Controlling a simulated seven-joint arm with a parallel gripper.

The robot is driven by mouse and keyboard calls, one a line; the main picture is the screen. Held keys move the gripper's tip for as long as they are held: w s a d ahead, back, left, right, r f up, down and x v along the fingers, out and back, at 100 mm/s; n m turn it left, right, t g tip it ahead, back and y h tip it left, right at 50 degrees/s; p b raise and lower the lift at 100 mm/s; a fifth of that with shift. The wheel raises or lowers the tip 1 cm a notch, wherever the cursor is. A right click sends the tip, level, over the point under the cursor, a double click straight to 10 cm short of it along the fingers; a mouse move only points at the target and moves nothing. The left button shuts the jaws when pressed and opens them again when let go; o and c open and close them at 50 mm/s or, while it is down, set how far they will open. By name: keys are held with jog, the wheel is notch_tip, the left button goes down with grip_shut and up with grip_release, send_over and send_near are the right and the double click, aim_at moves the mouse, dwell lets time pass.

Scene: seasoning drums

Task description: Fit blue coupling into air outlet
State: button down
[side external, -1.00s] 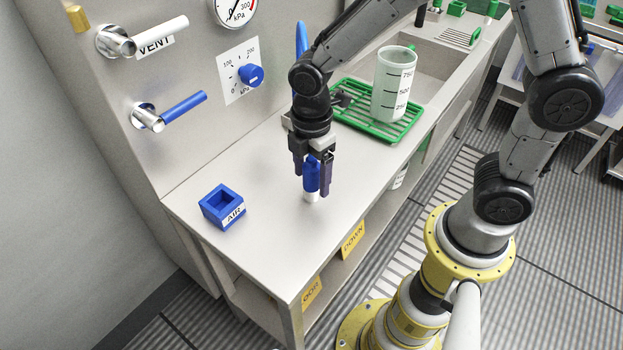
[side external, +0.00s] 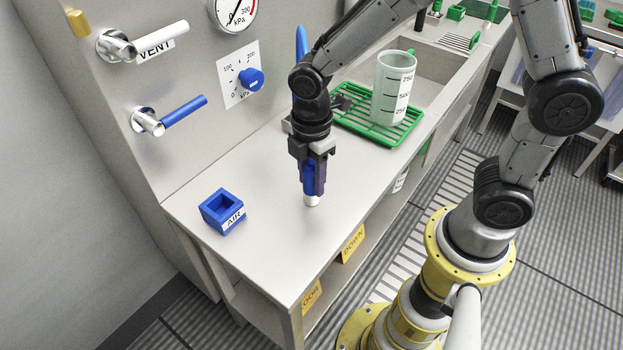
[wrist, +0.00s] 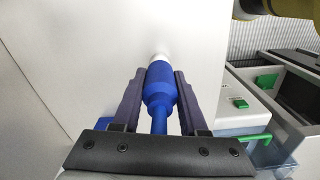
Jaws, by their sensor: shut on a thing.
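The blue coupling (wrist: 160,92) is a stepped blue cylinder with a white end. My gripper (side external: 313,190) is shut on it, one finger on each side, and the coupling also shows between the fingers in the side external view (side external: 309,183). Its white end points down at the bench top; I cannot tell whether it touches. The air outlet (side external: 222,211) is a blue square block with a square recess and an AIR label, on the bench to the left of my gripper. The recess looks empty. The outlet does not show clearly in the wrist view.
A green rack (side external: 350,122) with a white measuring jug (side external: 391,88) stands behind and right of my gripper. A panel with a VENT handle (side external: 150,40), a blue handle (side external: 170,114) and a blue knob (side external: 250,80) rises at the back. The bench between gripper and outlet is clear.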

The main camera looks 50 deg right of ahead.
jog(key=shift+r, duration=0.65)
jog(key=s+d+r, duration=0.4)
jog(key=s+r, duration=0.7)
jog(key=s, duration=0.2)
jog(key=shift+s+r, duration=0.15)
jog(key=shift+r, duration=0.2)
jog(key=w+a+r+m, duration=0.1)
jog(key=w+a+r, duration=0.25)
jog(key=w, duration=0.35)
jog(key=n, duration=0.1)
send_over(223, 211)
jog(key=shift+s+a+f, duration=0.1)
jog(key=shift+s+f, duration=0.05)
jog(key=shift+f, duration=2.35)
jog(key=shift+s+a+f, duration=0.1)
jog(key=shift+f, duration=2.45)
jog(key=shift+s+a+f, duration=0.1)
jog(key=shift+s+f, duration=0.05)
jog(key=shift+f, duration=2.35)
